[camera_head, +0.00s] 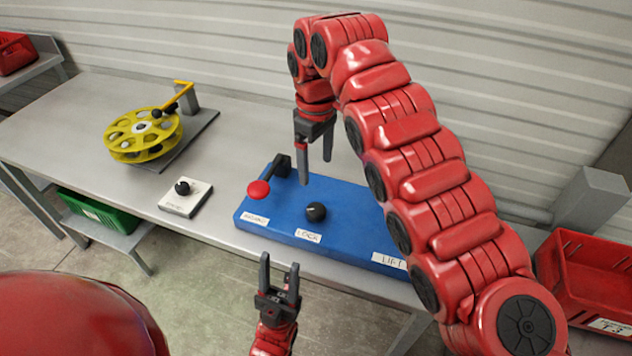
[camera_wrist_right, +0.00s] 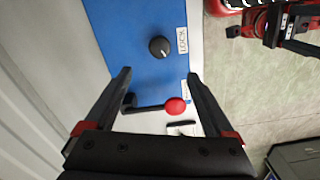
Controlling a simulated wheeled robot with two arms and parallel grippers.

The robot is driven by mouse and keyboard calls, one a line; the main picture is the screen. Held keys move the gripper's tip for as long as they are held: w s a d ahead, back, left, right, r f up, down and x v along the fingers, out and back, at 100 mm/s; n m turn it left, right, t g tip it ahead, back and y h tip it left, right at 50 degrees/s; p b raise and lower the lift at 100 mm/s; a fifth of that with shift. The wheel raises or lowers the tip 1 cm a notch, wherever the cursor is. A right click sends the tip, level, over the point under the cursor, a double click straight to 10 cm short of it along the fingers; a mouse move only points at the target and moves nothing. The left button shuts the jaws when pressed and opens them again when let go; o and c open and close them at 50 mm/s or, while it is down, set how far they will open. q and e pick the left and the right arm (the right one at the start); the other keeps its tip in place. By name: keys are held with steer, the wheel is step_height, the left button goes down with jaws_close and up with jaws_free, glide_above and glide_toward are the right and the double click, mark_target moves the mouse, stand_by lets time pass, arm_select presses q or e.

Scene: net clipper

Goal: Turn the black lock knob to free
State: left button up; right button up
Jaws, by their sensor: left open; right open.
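The black lock knob (camera_head: 316,212) is a round knob on the blue panel (camera_head: 350,205), behind a white LOCK label (camera_head: 308,236). It also shows in the right wrist view (camera_wrist_right: 159,47), with a small white mark on it. My right gripper (camera_head: 316,172) is open and empty above the panel, pointing down. In its wrist view the red-tipped lever (camera_wrist_right: 176,106) lies between the fingers and the knob sits beyond the fingertips. My left gripper (camera_head: 279,268) is open and empty in front of the table edge, apart from the panel.
The red-tipped lever (camera_head: 258,189) stands left of the knob. A LIFT label (camera_head: 388,260) is at the panel's right, partly behind my right arm. A white box with a black knob (camera_head: 183,188) and a yellow reel (camera_head: 143,136) stand to the left. A red bin (camera_head: 585,280) is at right.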

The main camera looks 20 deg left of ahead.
step_height(320, 180, up, 3)
steer(key=shift+r+p, duration=0.1)
steer(key=shift+p, duration=0.9)
